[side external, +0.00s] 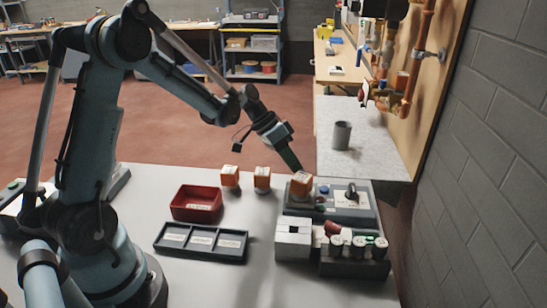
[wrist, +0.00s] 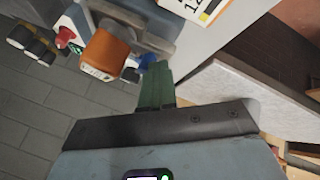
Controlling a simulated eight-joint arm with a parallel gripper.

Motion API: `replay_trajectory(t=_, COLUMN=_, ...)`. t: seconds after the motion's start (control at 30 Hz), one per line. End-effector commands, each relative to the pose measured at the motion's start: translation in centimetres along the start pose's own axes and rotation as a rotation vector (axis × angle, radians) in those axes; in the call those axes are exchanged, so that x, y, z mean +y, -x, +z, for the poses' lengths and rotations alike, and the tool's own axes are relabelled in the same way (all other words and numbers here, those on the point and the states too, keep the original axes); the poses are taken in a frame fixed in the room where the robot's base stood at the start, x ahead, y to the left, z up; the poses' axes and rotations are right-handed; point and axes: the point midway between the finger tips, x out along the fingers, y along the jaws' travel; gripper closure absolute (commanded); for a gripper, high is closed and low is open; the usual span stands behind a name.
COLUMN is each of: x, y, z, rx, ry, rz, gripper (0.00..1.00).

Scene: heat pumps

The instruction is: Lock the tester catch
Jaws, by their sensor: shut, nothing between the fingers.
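The tester (side external: 335,212) is a grey box at the right end of the white table. An orange block with a white label (side external: 301,186) sits on its left part; it also shows in the wrist view (wrist: 107,52). A black lever-like knob (side external: 351,192) stands on a white plate to its right, and a small blue part (side external: 322,189) lies between them. I cannot tell for sure which part is the catch. My gripper (side external: 298,167) is shut and empty, just above and behind the orange block; its green fingers (wrist: 156,76) show beside the blue part in the wrist view.
Two more orange blocks (side external: 230,175) (side external: 262,179) stand left of the tester. A red bin (side external: 197,204) and a dark three-slot tray (side external: 202,241) are further left. A brick wall (side external: 480,200) rises at right.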

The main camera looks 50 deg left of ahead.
Motion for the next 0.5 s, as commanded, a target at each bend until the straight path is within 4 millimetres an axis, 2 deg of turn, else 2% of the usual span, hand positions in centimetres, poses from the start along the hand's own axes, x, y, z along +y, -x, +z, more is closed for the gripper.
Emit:
replay_trajectory(t=0.03, x=0.7, y=-0.2, z=0.3, rx=-0.017, ry=-0.009, rz=0.028, gripper=1.0)
replay_trajectory(t=0.07, x=0.3, y=0.0, z=0.3, rx=-0.016, ry=-0.007, rz=0.026, gripper=1.0)
replay_trajectory(t=0.3, x=-3.8, y=2.0, z=0.0, rx=0.002, ry=0.005, rz=-0.003, gripper=1.0)
replay_trajectory(t=0.5, x=-3.6, y=6.3, z=-0.1, rx=0.002, ry=0.005, rz=-0.004, gripper=1.0)
